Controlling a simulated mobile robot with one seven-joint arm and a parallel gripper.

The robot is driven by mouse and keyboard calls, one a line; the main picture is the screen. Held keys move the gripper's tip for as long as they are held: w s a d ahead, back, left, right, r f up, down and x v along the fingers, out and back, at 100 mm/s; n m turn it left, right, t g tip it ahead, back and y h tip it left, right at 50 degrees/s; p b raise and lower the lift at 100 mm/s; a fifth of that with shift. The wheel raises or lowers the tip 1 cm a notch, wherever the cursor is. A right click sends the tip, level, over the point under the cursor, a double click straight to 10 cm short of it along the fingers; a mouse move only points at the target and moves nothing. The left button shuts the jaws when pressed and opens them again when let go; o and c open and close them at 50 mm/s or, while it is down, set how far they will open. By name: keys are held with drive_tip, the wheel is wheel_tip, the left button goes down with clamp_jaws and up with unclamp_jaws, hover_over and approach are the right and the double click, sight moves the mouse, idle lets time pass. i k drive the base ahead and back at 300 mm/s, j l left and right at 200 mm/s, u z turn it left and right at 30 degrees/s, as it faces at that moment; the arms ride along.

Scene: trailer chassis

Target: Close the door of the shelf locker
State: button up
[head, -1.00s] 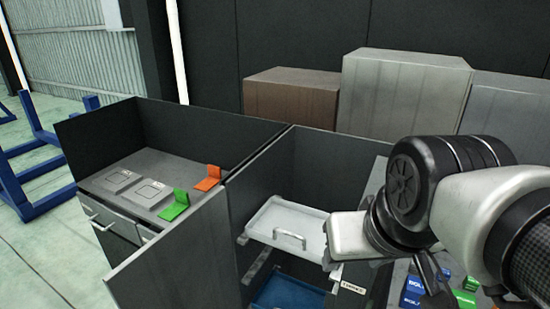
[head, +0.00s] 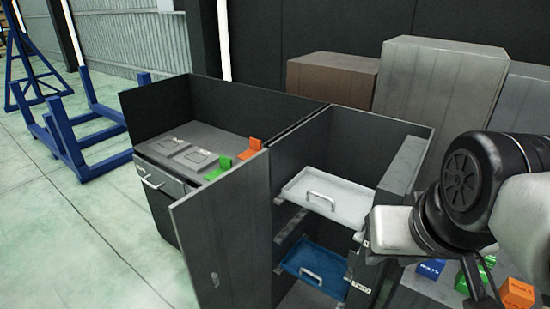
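The shelf locker (head: 360,129) is a dark grey cabinet in the middle of the head view. Its door (head: 225,230) stands open, swung out to the left toward me, with a small handle mark low on its face. Inside, a white tray (head: 318,197) with a handle sits on the upper level and a blue tray (head: 315,262) with a handle sits below. My arm is at the right, in front of the locker's right side and away from the door. My gripper is partly in view at the lower right edge, and its fingers are not clearly shown.
A dark cabinet with a drawer (head: 165,180) stands left of the locker, with green and orange brackets on top. Grey and brown boxes (head: 430,90) stand behind. Colored blocks (head: 515,294) lie at the lower right. Open floor (head: 80,240) lies left of the door.

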sight(222, 228)
drive_tip(key=k+z, duration=0.25)
drive_tip(key=k, duration=0.15)
drive_tip(key=k+l+z, duration=0.3)
drive_tip(key=j+z, duration=0.3)
drive_tip(key=z, duration=0.2)
drive_tip(key=k+j+z, duration=0.1)
drive_tip(key=j+z, duration=0.15)
drive_tip(key=z, duration=0.2)
drive_tip(key=k+j, duration=0.1)
drive_tip(key=j, duration=0.4)
drive_tip(key=k+j, duration=0.1)
drive_tip(key=j, duration=0.35)
drive_tip(key=k+j, duration=0.1)
drive_tip(key=j, duration=0.4)
drive_tip(key=k+j, duration=0.1)
drive_tip(key=j, duration=0.35)
drive_tip(key=k+j, duration=0.1)
drive_tip(key=j, duration=0.4)
drive_tip(key=k+j, duration=0.1)
drive_tip(key=j, duration=0.85)
drive_tip(key=k+j+u, duration=0.1)
drive_tip(key=j, duration=0.2)
drive_tip(key=j+u, duration=0.1)
drive_tip(key=j, duration=0.2)
drive_tip(key=k+u, duration=0.1)
drive_tip(key=u, duration=0.65)
